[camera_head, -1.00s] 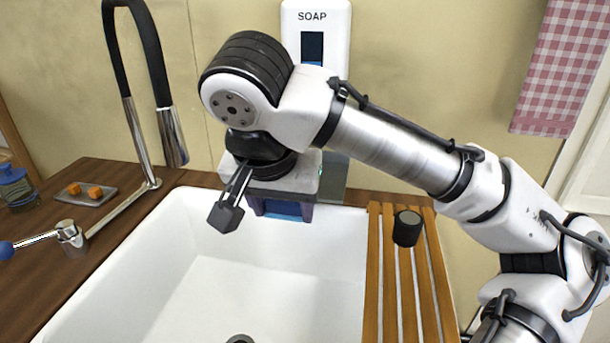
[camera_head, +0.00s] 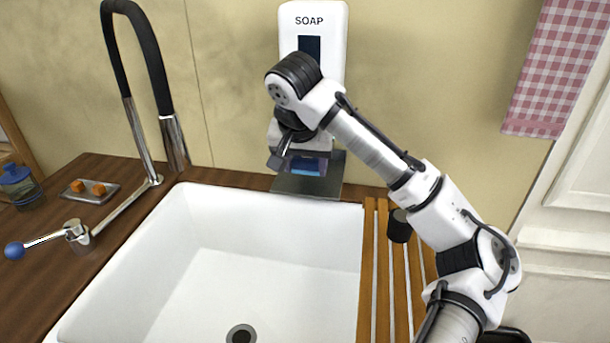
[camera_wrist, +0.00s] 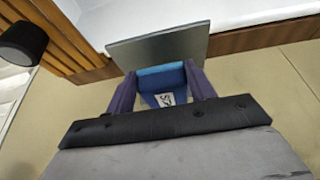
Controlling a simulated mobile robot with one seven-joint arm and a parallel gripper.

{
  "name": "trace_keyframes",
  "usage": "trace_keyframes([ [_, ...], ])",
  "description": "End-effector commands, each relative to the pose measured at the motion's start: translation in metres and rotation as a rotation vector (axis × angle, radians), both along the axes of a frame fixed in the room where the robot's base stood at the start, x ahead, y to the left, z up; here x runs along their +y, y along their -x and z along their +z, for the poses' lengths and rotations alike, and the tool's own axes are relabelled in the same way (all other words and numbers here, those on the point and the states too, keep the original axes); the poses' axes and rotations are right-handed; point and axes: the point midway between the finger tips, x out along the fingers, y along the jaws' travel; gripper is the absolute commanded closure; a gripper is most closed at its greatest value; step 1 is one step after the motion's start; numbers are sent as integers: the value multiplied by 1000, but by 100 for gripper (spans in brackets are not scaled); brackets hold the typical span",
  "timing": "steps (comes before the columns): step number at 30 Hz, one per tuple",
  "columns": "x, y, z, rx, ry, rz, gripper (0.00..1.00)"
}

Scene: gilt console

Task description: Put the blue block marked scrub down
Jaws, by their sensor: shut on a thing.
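The blue block (camera_wrist: 160,92) shows in the wrist view between the two dark purple fingers of my gripper (camera_wrist: 160,90). A white label with partly hidden dark lettering is on it. My gripper is shut on the block. In the head view my gripper (camera_head: 306,166) points down in front of the soap dispenser (camera_head: 321,45), with a bit of the blue block (camera_head: 306,168) visible between the fingers. A grey plate (camera_head: 303,186) is under and behind the block; it also shows in the wrist view (camera_wrist: 128,52). I cannot tell whether the block touches it.
A white sink (camera_head: 240,265) lies in front. A wooden slatted rack (camera_head: 367,270) with a black cylinder (camera_head: 399,228) is at the right. The faucet (camera_head: 150,110), a lever with a blue knob (camera_head: 14,250) and a small tray (camera_head: 92,198) with orange cubes are at the left.

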Motion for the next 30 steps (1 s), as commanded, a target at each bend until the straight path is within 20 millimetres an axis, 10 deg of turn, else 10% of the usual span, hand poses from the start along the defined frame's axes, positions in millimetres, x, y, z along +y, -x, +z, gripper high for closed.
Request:
trace_keyframes([
  [20, 0, -3, -41, 1, -2, 1, 67],
  [21, 0, -3, -41, 0, -1, 0, 45],
  [24, -1, -3, -40, 0, -1, 0, 32],
  [30, -1, -3, -40, 0, -1, 0, 24],
])
